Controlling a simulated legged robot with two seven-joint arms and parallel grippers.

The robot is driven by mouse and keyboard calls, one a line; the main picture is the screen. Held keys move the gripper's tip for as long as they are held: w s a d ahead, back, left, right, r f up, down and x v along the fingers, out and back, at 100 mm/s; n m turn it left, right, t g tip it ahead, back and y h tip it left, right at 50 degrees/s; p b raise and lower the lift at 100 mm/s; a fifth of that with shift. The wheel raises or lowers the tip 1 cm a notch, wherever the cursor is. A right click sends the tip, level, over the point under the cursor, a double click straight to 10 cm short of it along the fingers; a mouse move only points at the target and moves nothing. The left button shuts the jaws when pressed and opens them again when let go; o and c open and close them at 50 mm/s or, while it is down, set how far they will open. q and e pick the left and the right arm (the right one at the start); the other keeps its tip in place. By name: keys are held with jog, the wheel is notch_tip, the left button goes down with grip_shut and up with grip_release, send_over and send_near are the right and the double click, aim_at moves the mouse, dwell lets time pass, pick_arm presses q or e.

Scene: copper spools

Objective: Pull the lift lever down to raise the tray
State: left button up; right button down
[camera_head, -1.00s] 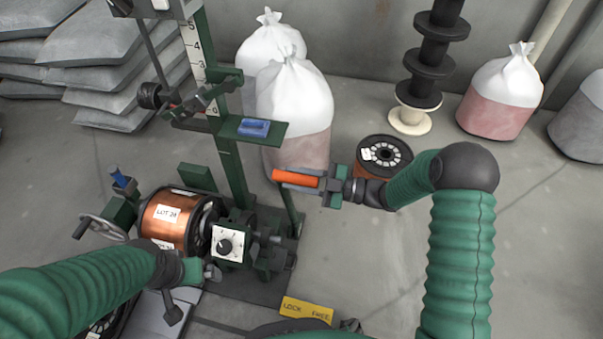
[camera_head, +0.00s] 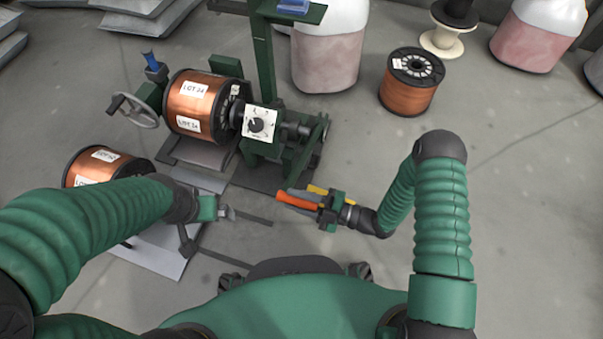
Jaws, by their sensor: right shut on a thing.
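The orange handle (camera_head: 297,201), which looks like the lift lever's grip, sits low at the front right of the green winding machine (camera_head: 290,150). My right gripper (camera_head: 322,205) is shut on this handle at its right end.
A copper spool (camera_head: 190,105) is mounted on the machine beside a handwheel (camera_head: 138,112). Another copper spool (camera_head: 90,168) stands at the left by a grey plate (camera_head: 150,262). A third spool (camera_head: 409,85) stands on the floor behind.

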notch_tip(320, 180, down, 8)
jog(key=s+a+b, duration=0.1)
jog(key=s+b, duration=0.1)
jog(key=b, duration=0.1)
jog(key=shift+f, duration=0.2)
jog(key=shift+s, duration=0.1)
jog(key=c, duration=1.1)
grip_release()
jog(key=shift+f, duration=0.15)
jog(key=shift+a, duration=0.1)
jog(key=p+v, duration=0.7)
jog(key=v, duration=1)
jog(key=shift+s+f+p, duration=0.1)
jog(key=shift+s+p, duration=0.05)
jog(key=shift+p, duration=0.2)
